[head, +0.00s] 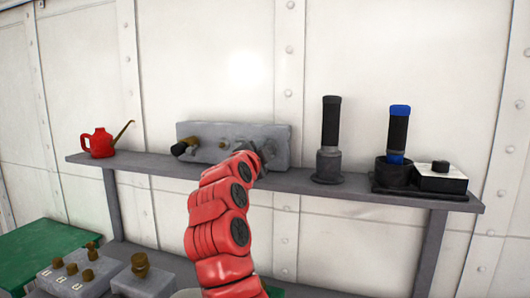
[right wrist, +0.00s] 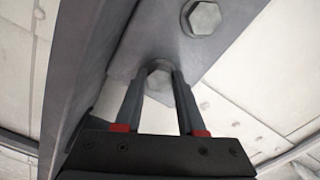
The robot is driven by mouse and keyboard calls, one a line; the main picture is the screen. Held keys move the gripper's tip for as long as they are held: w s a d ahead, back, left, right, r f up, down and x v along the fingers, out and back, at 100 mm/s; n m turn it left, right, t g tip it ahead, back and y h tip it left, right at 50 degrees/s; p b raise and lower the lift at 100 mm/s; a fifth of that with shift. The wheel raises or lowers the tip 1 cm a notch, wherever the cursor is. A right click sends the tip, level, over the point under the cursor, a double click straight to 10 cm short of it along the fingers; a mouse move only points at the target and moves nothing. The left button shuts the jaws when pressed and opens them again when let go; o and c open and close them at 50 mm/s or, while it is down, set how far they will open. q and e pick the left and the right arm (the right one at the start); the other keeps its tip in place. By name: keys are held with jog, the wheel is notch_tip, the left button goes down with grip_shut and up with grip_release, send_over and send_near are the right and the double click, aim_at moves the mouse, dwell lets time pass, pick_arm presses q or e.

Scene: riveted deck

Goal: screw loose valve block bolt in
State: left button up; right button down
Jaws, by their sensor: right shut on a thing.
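The grey valve block (head: 222,131) stands on the shelf against the wall in the head view, with a brass and black fitting (head: 184,147) at its left. My right gripper (head: 264,153) is at the block's right part, at the end of my red arm, which hides some of the block. In the right wrist view its two fingers (right wrist: 159,86) are shut on a grey hex bolt head (right wrist: 158,73) at the block's edge. How far the bolt is in the block I cannot tell. Another hex bolt head (right wrist: 200,18) sits on the block face beyond it. My left gripper is not in view.
The shelf (head: 310,186) also bears a red oil can (head: 98,143), a black-handled tool (head: 330,125), a blue-topped tool (head: 399,125) and a white box with a black knob (head: 441,178). Below left are grey blocks with brass knobs (head: 76,276) and a green surface (head: 38,245).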

jog(key=m, duration=0.4)
jog(key=shift+f+m, duration=0.25)
jog(key=shift+m, duration=0.05)
jog(key=m, duration=0.3)
jog(key=shift+m, duration=0.4)
jog(key=m, duration=0.3)
jog(key=shift+s+m, duration=0.1)
jog(key=shift+m, duration=2)
jog(key=c, duration=0.5)
grip_release()
jog(key=shift+r, duration=0.2)
jog(key=shift+s, duration=0.1)
